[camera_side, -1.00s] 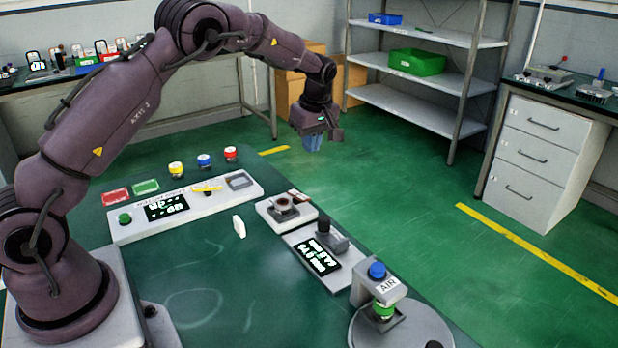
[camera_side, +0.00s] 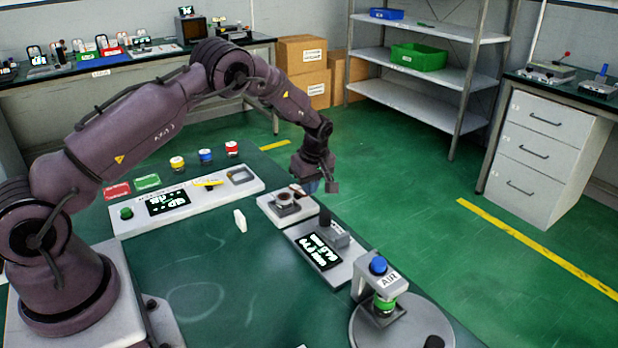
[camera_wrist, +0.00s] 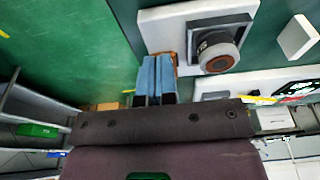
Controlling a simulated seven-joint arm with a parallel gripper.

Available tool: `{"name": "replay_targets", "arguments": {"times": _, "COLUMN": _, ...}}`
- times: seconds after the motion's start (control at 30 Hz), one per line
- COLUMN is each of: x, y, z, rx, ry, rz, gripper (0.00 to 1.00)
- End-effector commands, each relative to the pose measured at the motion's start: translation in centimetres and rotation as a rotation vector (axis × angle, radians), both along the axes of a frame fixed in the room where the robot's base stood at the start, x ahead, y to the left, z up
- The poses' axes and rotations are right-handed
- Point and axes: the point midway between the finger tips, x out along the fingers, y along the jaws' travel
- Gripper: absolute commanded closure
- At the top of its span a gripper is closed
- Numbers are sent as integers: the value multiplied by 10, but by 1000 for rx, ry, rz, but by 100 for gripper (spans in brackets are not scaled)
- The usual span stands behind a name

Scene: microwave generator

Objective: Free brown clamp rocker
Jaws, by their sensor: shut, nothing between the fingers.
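The brown clamp rocker (camera_wrist: 174,61) shows in the wrist view as a small orange-brown piece at the edge of a white plate, mostly hidden behind my fingers. My gripper (camera_wrist: 158,62) has blue fingers, shut and empty, with the tips right over the rocker. I cannot tell whether they touch it. In the side view my gripper (camera_side: 311,189) hangs low at the back right corner of the white clamp plate (camera_side: 268,211). A dark round part with a brown ring (camera_wrist: 218,56) sits in a grey seat on that plate.
A white display unit with a dark knob (camera_side: 325,216) stands just in front of the plate. An AIR station (camera_side: 380,285) with a blue button is nearer the front. A white tab (camera_side: 240,220) stands left of the plate. Open floor lies to the right.

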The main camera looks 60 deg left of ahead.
Motion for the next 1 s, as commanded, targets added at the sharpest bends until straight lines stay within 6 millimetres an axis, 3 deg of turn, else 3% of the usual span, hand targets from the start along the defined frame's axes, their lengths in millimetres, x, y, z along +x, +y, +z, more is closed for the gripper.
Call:
{"name": "replay_targets", "arguments": {"times": 0.33, "x": 0, "y": -2, "z": -1, "rx": 26, "ry": 3, "rz": -3, "gripper": 100}}
{"name": "replay_targets", "arguments": {"times": 0.7, "x": -1, "y": -13, "z": -16, "rx": 318, "ry": 6, "rz": -6, "gripper": 100}}
{"name": "replay_targets", "arguments": {"times": 1.0, "x": 0, "y": -15, "z": -23, "rx": 366, "ry": -1, "rz": 1, "gripper": 100}}
